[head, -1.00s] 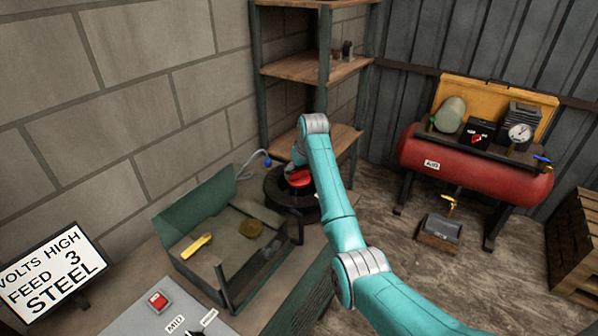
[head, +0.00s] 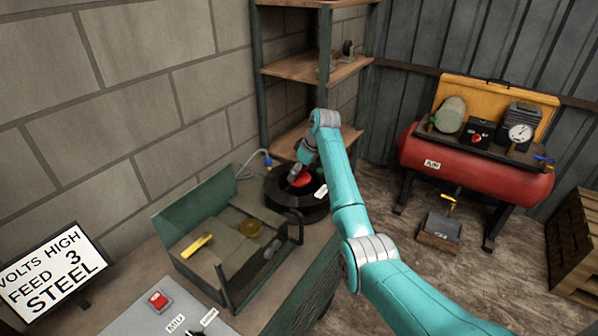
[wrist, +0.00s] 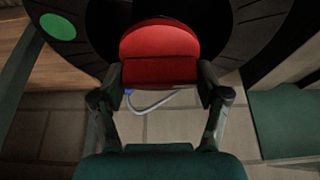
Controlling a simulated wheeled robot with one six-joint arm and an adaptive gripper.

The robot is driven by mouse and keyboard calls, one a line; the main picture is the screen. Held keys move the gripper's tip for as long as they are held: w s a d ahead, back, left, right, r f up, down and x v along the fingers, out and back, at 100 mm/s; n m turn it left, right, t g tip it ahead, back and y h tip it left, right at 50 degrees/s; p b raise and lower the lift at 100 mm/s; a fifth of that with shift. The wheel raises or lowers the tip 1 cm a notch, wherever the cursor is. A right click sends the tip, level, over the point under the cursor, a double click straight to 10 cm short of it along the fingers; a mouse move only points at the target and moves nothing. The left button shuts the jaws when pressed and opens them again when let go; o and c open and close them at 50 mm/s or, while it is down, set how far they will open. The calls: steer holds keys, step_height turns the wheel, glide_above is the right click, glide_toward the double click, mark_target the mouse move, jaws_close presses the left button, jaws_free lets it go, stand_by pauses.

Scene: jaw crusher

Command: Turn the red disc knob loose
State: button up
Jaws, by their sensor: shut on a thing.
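The red disc knob (head: 303,181) sits on top of a dark round housing (head: 283,205) at the far end of the bench. In the wrist view the red knob (wrist: 160,48) fills the space between the two dark fingers of my gripper (wrist: 161,76), one on each side of its near edge. My gripper (head: 300,171) is shut on the knob. My wrist hides part of the knob in the head view. The dark ribbed housing (wrist: 85,35) with a green round spot surrounds the knob in the wrist view.
A green open-sided bin (head: 185,215) with a yellow tool stands left of the housing. A wooden shelf rack (head: 315,68) rises behind my arm. A red compressor tank (head: 475,170) stands at the right. A grey hose (head: 250,165) runs beside the wall.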

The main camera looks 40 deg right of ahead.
steer(key=shift+s+f, duration=0.1)
steer(key=shift+f, duration=0.2)
steer(key=o, duration=1.2)
steer(key=shift+c, duration=0.2)
steer(key=shift+r, duration=0.1)
steer(key=shift+r, duration=0.2)
steer(key=shift+d+r, duration=0.1)
steer(key=shift+r, duration=0.2)
steer(key=v, duration=1.1)
